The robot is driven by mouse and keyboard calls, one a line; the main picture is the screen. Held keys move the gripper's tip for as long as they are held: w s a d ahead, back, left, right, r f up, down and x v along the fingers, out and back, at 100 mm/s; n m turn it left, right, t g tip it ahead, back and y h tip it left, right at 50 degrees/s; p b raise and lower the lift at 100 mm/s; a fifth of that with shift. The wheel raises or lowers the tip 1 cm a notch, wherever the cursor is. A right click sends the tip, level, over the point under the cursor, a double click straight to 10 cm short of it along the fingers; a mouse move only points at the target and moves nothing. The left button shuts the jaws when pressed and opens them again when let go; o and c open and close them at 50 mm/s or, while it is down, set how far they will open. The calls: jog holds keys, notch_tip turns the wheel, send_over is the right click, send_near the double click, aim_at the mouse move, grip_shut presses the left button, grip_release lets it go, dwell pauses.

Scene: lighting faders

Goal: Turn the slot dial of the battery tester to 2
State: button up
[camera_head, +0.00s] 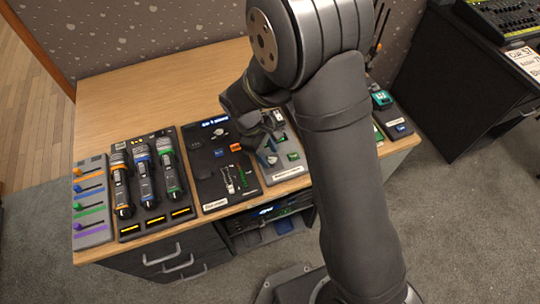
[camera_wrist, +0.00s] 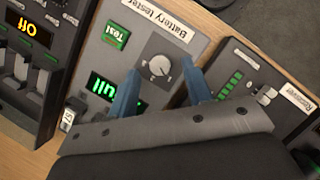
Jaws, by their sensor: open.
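The battery tester (camera_wrist: 135,47) is a light grey panel with its label upside down in the wrist view. Its round grey slot dial (camera_wrist: 160,67) has small white marks; I cannot read which number it points to. A green Test button (camera_wrist: 117,35) and a lit green display (camera_wrist: 103,88) are on the panel too. My gripper (camera_wrist: 160,68) is open, its two blue fingers on either side of the dial; contact cannot be told. In the head view the tester (camera_head: 290,173) is partly hidden by my gripper (camera_head: 262,142).
The Receiver panel (camera_wrist: 262,92) with green lights lies right of the tester in the wrist view. A dark panel with an orange OFF display (camera_wrist: 27,30) lies left.

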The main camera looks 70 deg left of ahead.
jog(key=shift+x, duration=0.95)
jog(key=shift+c, duration=0.3)
jog(key=c, duration=0.9)
jog(key=shift+c, duration=0.2)
jog(key=shift+m, duration=0.3)
jog(key=m+g, duration=0.1)
jog(key=m, duration=0.1)
jog(key=m+g+h, duration=0.1)
jog(key=m, duration=0.2)
jog(key=shift+w+a, duration=0.1)
jog(key=shift+w, duration=0.05)
jog(key=m+g, duration=0.1)
jog(key=m, duration=0.2)
jog(key=m+g, duration=0.1)
jog(key=m, duration=0.2)
jog(key=shift+w, duration=0.15)
